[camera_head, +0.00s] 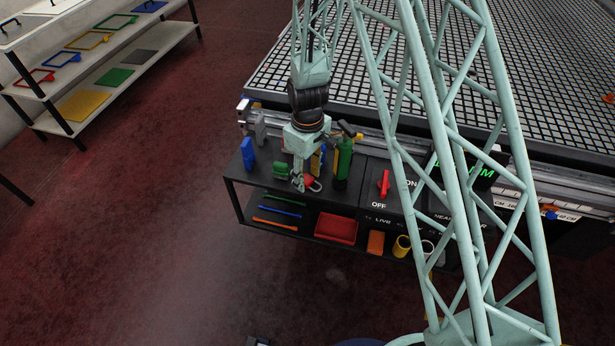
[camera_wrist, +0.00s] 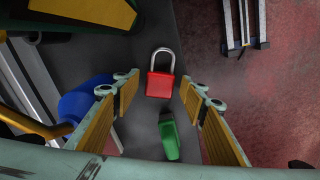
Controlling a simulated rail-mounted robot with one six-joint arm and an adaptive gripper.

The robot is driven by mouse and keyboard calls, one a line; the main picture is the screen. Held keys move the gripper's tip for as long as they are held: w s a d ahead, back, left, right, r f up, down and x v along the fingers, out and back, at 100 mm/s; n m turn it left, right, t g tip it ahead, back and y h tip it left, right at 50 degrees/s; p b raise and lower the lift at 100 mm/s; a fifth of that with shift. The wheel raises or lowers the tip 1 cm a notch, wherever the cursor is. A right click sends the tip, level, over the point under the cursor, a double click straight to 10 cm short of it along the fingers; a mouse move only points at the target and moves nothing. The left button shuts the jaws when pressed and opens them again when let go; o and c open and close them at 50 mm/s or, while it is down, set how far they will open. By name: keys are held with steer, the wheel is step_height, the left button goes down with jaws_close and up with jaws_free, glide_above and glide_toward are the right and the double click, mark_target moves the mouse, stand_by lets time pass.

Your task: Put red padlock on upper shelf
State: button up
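The red padlock (camera_head: 313,185) with a silver shackle is near the front edge of the dark upper shelf (camera_head: 262,178). In the wrist view, the padlock (camera_wrist: 159,85) shows between the two finger ends, shackle pointing up the picture. My gripper (camera_head: 299,184) is down at the shelf beside the padlock, partly covering it. In the wrist view my gripper (camera_wrist: 158,92) has its fingers spread, with a gap visible on both sides of the padlock. Whether the padlock rests on the shelf or hangs just above it is hard to tell.
A green object (camera_wrist: 170,139) lies close to the padlock. A blue object (camera_head: 248,153) and a green-yellow bottle-like item (camera_head: 343,160) stand nearby. The lower shelf holds a red tray (camera_head: 336,228) and coloured strips. A red switch (camera_head: 384,184) is to the right.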

mark_target(308, 180)
step_height(308, 180, up, 12)
steer(key=p, duration=0.2)
stand_by(0.6)
steer(key=shift+r, duration=0.1)
stand_by(1.7)
